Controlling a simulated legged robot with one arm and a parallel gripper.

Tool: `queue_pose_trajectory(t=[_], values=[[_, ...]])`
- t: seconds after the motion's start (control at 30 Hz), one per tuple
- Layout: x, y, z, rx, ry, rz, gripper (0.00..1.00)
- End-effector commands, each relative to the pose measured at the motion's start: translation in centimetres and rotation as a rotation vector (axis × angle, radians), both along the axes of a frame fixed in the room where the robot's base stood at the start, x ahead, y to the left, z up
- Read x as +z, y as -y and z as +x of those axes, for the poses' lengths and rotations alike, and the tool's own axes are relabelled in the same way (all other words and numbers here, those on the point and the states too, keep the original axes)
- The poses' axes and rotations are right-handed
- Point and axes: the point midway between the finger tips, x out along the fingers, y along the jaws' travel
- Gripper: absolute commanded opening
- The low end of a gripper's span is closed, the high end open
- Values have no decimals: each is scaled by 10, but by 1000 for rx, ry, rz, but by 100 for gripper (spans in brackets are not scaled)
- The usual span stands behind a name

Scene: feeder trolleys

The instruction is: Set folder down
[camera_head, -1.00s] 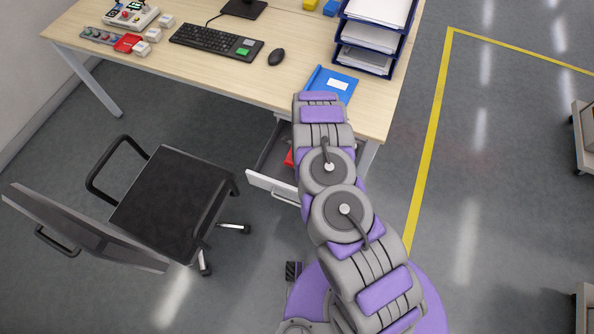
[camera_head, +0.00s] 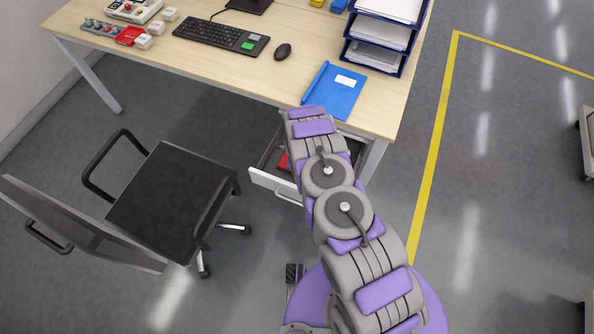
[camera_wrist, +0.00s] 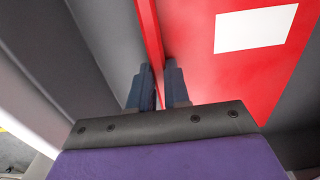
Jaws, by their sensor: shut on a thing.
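A red folder (camera_wrist: 235,70) with a white label fills the upper right of the wrist view. My gripper (camera_wrist: 159,78) is shut on the folder's raised spine edge. In the head view, only a small red part (camera_head: 284,161) shows inside the open drawer (camera_head: 273,182) under the desk, beside my arm. My arm hides the gripper and most of the folder there. I cannot tell whether the folder rests fully on the drawer floor. A blue folder (camera_head: 335,97) with a white label lies flat on the desk near its front right edge.
The desk (camera_head: 240,68) holds a keyboard (camera_head: 220,36), a mouse (camera_head: 283,51) and a blue paper tray stack (camera_head: 378,45). A black office chair (camera_head: 170,195) stands left of the drawer. Open floor lies right of the desk, with yellow lines.

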Motion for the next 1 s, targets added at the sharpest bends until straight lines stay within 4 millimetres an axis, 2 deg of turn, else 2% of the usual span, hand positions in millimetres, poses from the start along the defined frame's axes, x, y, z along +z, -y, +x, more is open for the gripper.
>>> queue_pose_trajectory(t=[0.07, 0.1, 0.33, 0.67, 0.87, 1.0], values=[[0, 1, -1, 0, -2, 0, 0], [0, 1, -1, 0, -2, 0, 20], [1, 3, 0, 1, -1, 3, 42], [6, 0, 0, 0, -1, 0, 42], [36, 0, -1, 0, -2, 2, 42], [68, 0, -1, 1, 0, 5, 42]])
